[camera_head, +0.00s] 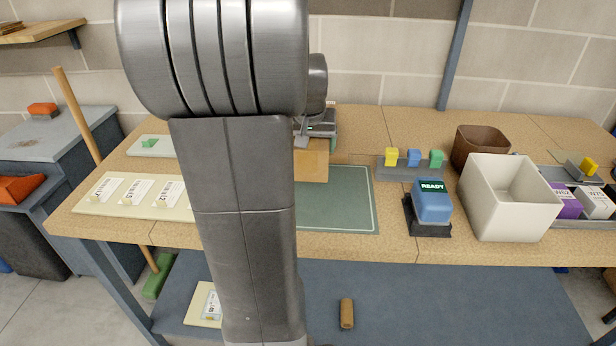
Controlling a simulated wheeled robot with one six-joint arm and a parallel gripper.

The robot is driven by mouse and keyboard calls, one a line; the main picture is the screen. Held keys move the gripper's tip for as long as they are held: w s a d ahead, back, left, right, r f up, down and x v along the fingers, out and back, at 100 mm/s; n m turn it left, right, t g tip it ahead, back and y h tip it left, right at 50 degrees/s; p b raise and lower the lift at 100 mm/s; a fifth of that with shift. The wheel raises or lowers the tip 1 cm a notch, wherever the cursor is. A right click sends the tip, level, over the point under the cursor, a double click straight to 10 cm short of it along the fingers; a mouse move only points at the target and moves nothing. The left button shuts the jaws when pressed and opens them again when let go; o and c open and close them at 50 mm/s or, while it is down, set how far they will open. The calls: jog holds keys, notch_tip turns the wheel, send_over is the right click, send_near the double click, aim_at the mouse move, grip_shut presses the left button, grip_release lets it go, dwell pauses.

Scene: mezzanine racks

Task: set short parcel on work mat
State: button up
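A small brown cardboard parcel (313,163) shows just right of my arm, at the back part of the dark green work mat (345,205). The mat has a pale border line, and my arm hides its left part. My gripper (303,142) is over the top of the parcel, close to it or touching it. My arm hides the left side of the parcel and part of the gripper. I cannot tell whether the fingers are shut on the parcel, or whether its underside rests on the mat.
Right of the mat stand a rack with yellow, blue and green blocks (412,172), a blue "READY" device (431,205), a cream bin (508,212) and a brown bin (481,148). A label board (137,198) lies left. The mat's front right is clear.

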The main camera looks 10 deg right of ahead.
aim_at(310, 146)
jog(key=shift+f+b, duration=0.3)
jog(key=shift+f, duration=3.7)
jog(key=shift+f, duration=0.2)
jog(key=o, duration=1.4)
jog(key=shift+s, duration=0.1)
jog(key=shift+c, duration=0.2)
jog(key=shift+r, duration=0.5)
jog(key=p+v, duration=0.1)
jog(key=v, duration=1)
jog(key=shift+s+a+r, duration=0.1)
jog(key=shift+s+r, duration=0.05)
jog(key=shift+s, duration=0.1)
